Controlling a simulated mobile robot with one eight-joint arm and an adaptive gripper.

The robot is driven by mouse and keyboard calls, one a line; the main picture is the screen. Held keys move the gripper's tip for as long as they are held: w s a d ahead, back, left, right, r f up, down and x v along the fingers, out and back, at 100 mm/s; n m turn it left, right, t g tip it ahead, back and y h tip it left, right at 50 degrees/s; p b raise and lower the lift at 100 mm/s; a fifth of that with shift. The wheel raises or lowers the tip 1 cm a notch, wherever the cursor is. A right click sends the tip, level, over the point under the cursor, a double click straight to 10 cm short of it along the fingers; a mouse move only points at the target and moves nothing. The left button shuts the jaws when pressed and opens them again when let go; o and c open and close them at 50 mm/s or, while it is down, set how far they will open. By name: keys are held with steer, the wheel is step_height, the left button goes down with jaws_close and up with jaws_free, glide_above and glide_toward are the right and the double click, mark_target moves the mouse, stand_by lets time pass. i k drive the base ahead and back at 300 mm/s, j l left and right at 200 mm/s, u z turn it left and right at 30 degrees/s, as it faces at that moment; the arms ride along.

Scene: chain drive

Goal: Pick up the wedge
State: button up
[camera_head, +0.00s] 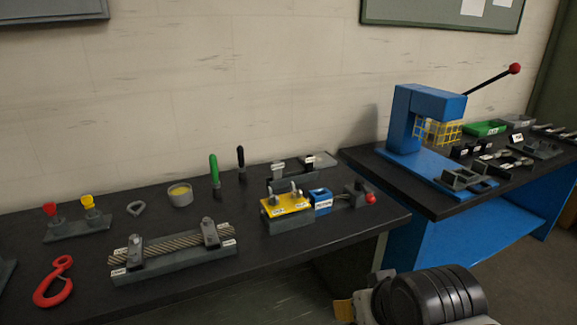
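I cannot tell for certain which part is the wedge. On the near dark bench are a rack (78,229) with a red-topped piece (50,210) and a yellow-topped piece (89,203), a small grey loop (136,208), and a clamp fixture with a yellow plate (286,205) and a blue block (320,197). Their labels are too small to read. My gripper is not in view. A black ribbed part (430,295), probably of my arm, shows at the bottom right.
A blue press (412,118), a green tray (485,127) and small dark parts occupy the right bench.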

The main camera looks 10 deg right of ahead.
mark_target(276, 166)
steer(key=i+l, duration=0.1)
steer(key=i, duration=0.4)
steer(key=i+l, duration=0.15)
steer(key=i, duration=0.35)
steer(key=i+l, duration=0.1)
steer(key=i, duration=0.4)
